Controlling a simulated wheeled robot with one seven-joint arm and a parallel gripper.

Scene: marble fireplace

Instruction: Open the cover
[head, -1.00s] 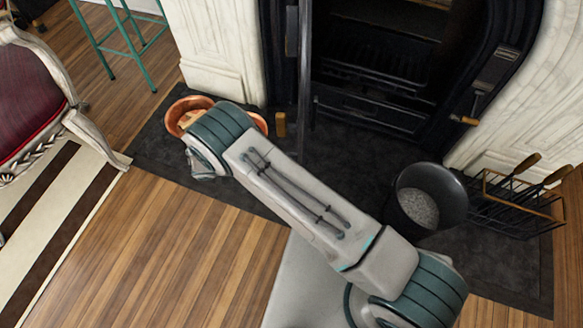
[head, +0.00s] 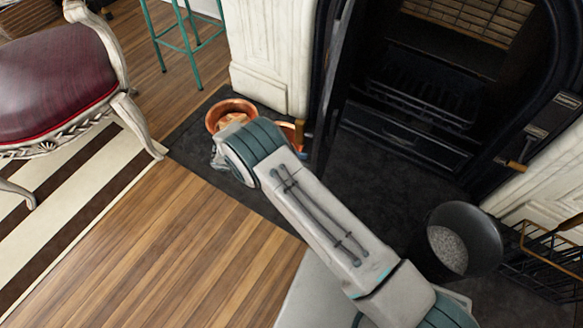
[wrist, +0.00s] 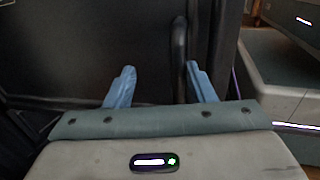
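The cover, a dark fireplace door (head: 338,80), stands swung out from the left side of the firebox opening and is seen nearly edge-on in the head view. In the wrist view a dark flat panel (wrist: 80,50), seemingly this door, fills the left and middle. A dark vertical bar or rim (wrist: 179,60) runs down between my two blue fingers, closer to the right one. My gripper (wrist: 160,84) is open, its fingers spread apart. Contact with the panel or bar cannot be told.
Copper pots (head: 231,111) stand on the dark hearth (head: 200,135) beside my arm's far end. A black bucket (head: 474,232) and a tool rack (head: 530,250) stand at the right. A red chair (head: 60,70) and green stool (head: 185,40) are at the left. Wooden floor in front is clear.

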